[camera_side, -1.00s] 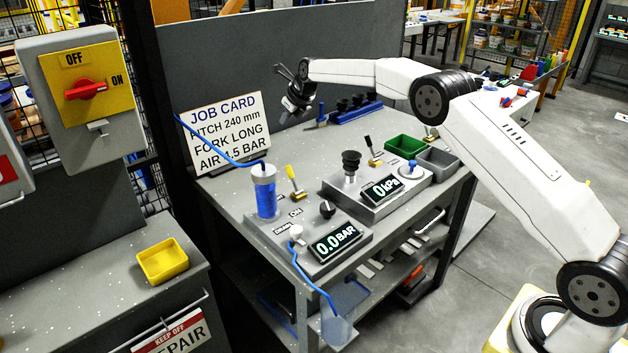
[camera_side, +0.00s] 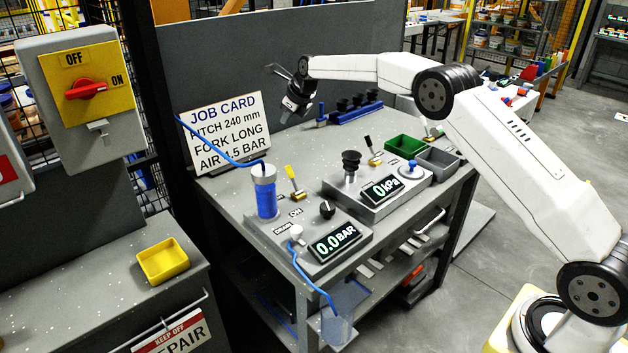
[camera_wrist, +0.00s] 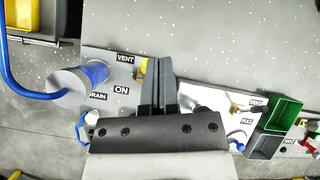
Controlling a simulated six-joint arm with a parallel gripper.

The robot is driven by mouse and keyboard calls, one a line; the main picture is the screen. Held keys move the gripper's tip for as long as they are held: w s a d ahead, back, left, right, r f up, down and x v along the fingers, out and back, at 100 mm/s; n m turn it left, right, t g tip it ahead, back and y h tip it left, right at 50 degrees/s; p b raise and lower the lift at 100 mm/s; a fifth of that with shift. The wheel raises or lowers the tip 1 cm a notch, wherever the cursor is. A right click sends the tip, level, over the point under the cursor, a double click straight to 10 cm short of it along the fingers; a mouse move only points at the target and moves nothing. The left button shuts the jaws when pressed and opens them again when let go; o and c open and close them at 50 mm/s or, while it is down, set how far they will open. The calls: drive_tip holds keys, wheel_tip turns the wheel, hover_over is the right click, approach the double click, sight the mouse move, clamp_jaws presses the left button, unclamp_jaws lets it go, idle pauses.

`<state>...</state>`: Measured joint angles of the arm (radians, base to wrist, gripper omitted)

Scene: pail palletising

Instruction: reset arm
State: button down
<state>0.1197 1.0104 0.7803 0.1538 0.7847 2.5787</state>
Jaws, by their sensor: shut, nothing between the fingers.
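The bench with the air unit lies below the fingers in that view. My arm reaches in from the right with its elbow raised. The gripper touches nothing that I can see.
The blue filter bowl (camera_side: 266,195), yellow-handled valve (camera_side: 294,184), pressure display (camera_side: 334,242) and black suction cup (camera_side: 351,160) stand on the bench. Green (camera_side: 404,146) and grey (camera_side: 438,160) bins sit at right. A back panel (camera_side: 270,55) rises behind.

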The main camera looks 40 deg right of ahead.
drive_tip(key=s+a+f+n+g, duration=0.1)
drive_tip(key=s+a+f+n, duration=0.1)
drive_tip(key=s+n, duration=0.8)
drive_tip(key=s+a+f+n+g, duration=0.1)
drive_tip(key=s+a+f+n, duration=0.1)
drive_tip(key=s+n, duration=0.9)
drive_tip(key=s+a+f+n+g, duration=0.2)
drive_tip(key=s+n, duration=0.8)
drive_tip(key=s, duration=1.2)
drive_tip(key=shift+s+a+f+n+h, duration=0.3)
drive_tip(key=shift+a+f+n, duration=0.1)
drive_tip(key=shift+f, duration=0.4)
